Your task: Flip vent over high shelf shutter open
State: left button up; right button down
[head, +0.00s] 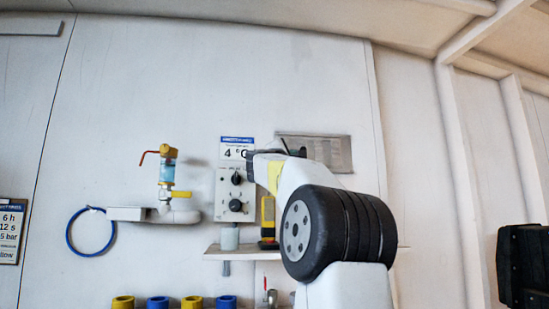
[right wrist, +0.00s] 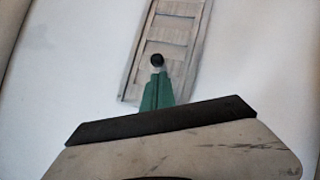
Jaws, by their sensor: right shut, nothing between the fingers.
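The vent (head: 325,150) is a grey slatted panel on the wall above the shelf, partly hidden behind my right arm in the head view. In the right wrist view the vent (right wrist: 172,38) is tilted, with its slats showing. A small black round knob (right wrist: 157,60) shows against its lower part, right at my fingertips. My right gripper (right wrist: 156,82) has green fingers shut together, with nothing between them. I cannot tell whether they touch the knob. In the head view my right gripper (head: 284,151) is at the vent's left part, its fingertips hidden. My left gripper is out of view.
A control box (head: 235,196) with black knobs is left of my arm. A pipe with a yellow valve (head: 182,195) is farther left. The wall above is clear.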

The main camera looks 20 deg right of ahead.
jog(key=shift+x, duration=1.8)
jog(key=d, duration=0.2)
jog(key=s+d, duration=0.1)
jog(key=d, duration=0.1)
